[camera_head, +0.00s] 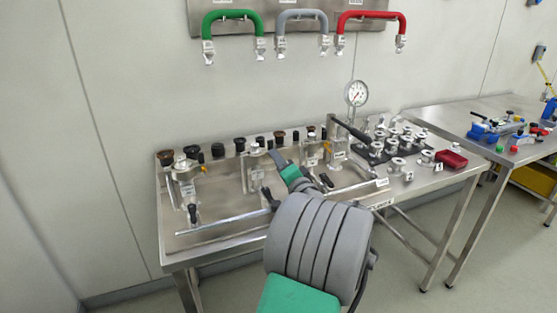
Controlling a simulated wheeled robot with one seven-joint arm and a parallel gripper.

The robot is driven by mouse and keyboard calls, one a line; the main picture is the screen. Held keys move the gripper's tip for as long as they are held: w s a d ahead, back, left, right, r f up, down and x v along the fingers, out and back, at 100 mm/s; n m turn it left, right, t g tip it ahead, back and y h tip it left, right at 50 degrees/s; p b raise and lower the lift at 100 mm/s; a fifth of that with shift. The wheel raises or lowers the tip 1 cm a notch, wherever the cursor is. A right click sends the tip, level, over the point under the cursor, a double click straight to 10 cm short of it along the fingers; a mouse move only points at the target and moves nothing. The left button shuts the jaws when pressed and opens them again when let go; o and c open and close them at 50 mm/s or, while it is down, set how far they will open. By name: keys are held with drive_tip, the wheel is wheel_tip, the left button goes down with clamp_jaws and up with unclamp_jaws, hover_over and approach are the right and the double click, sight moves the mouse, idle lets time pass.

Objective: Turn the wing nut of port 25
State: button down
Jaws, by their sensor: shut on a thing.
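My arm reaches from the bottom middle over the steel bench, and its large grey joint covers part of the bench front. My gripper (276,157) is small and partly hidden at the far end of the arm, beside the middle valve station (256,172). It is shut on a small part there, which I take to be the wing nut. The nut itself and the contact are too small and too covered to make out. Other stations stand to the left (185,180) and right (312,155). Port number labels are too small to read.
The steel bench (215,240) carries a row of dark caps along the back, a pressure gauge (356,94), several metal flanges (398,165) and a red box (451,159). Green, grey and red handles hang on the wall above. A second table (480,110) stands right.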

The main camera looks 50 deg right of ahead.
drive_tip(key=shift+m, duration=0.6)
drive_tip(key=shift+f, duration=0.1)
drive_tip(key=c, duration=0.9)
unclamp_jaws()
drive_tip(key=shift+o, duration=0.2)
drive_tip(key=b+v, duration=0.1)
drive_tip(key=v, duration=0.6)
drive_tip(key=shift+s+a, duration=0.25)
drive_tip(key=shift+s, duration=0.05)
